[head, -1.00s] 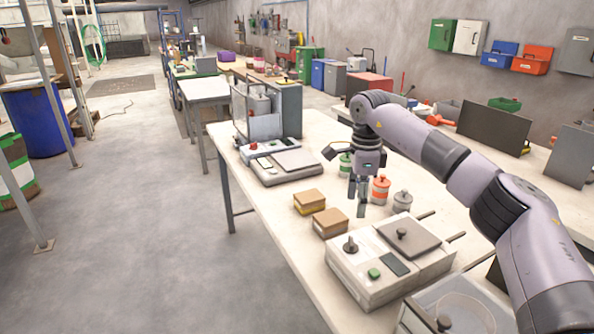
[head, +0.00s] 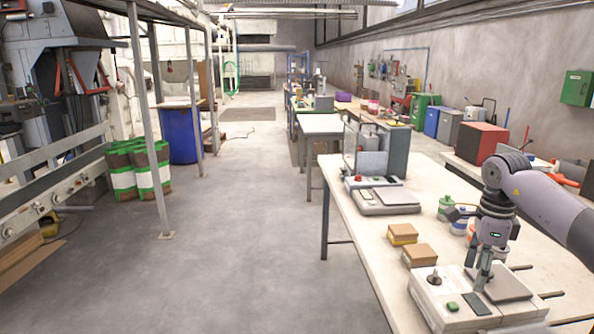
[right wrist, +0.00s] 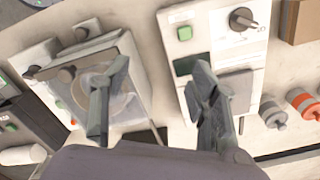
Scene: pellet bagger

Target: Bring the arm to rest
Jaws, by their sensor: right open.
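My right gripper (head: 484,279) hangs from my right arm (head: 556,211) at the right of the head view. It points down above the workbench, in front of a white device (head: 447,297) with a black knob and a green button. In the right wrist view the two fingers of the right gripper (right wrist: 158,105) are spread apart with nothing between them. The same white device (right wrist: 200,50) shows beyond the fingers there. My left gripper is not in view.
Two small brown boxes (head: 402,233) and a scale (head: 386,200) stand on the workbench (head: 350,213). Jars (head: 445,207) stand near my right arm. A second device (right wrist: 75,85) lies left in the wrist view. The floor (head: 240,240) left of the bench is clear.

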